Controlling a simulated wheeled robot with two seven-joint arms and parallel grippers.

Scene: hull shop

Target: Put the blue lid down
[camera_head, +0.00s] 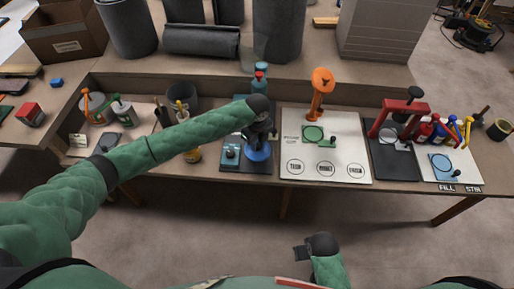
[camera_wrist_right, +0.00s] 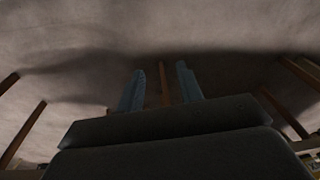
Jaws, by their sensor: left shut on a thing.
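The blue lid (camera_head: 258,154) is a round blue piece below my left gripper (camera_head: 259,141), over the front right part of a dark board (camera_head: 233,167). My left gripper is shut on it from above. The gripper hides part of the lid, and I cannot tell whether the lid touches the board. My right gripper (camera_head: 301,252) hangs low in front of the bench, away from the lid. In the right wrist view its two fingers (camera_wrist_right: 161,88) stand apart with nothing between them.
A white board (camera_head: 346,163) with green and black-ringed markings lies right of the dark board, an orange tool (camera_head: 321,88) at its back edge. Further right are a red-handled frame (camera_head: 396,108) and several small bottles.

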